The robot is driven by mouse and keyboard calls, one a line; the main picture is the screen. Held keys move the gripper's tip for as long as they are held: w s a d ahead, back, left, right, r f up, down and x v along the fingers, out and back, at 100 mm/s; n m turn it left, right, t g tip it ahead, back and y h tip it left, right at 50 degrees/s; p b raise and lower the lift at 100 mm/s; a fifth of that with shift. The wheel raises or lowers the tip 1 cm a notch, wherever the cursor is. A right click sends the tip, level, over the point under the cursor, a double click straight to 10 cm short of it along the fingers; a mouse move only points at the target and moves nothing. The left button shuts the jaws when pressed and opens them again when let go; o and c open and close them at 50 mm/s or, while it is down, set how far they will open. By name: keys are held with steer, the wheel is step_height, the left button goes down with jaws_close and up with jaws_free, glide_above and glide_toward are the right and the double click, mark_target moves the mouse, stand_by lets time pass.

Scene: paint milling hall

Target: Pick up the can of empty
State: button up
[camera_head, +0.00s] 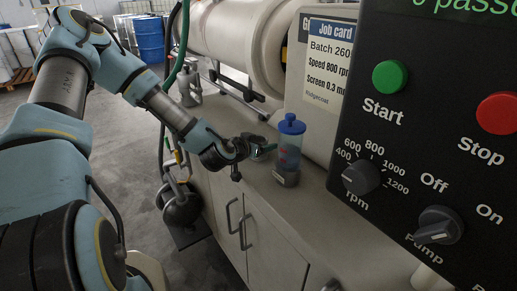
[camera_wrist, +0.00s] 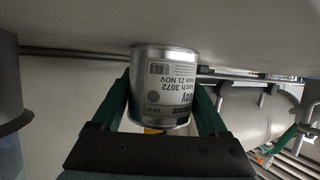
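A small metal can (camera_wrist: 163,65) with a white printed label stands between the green fingers of my gripper (camera_wrist: 163,95) in the wrist view. The label appears upside down there and reads "3072" and "21 NOV". One finger lies along each side of the can, with no clear gap visible; whether they press on it I cannot tell. The can's base end appears at or very near the counter surface.
The blue-lidded container (camera_head: 289,147) stands close to the right of my gripper on the counter (camera_head: 320,215). A control panel (camera_head: 440,130) fills the right side. A large white cylinder (camera_head: 235,40) lies behind. Blue drums (camera_head: 150,38) stand on the floor far back.

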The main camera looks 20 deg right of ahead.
steer(key=c, duration=0.9)
steer(key=shift+r, duration=0.15)
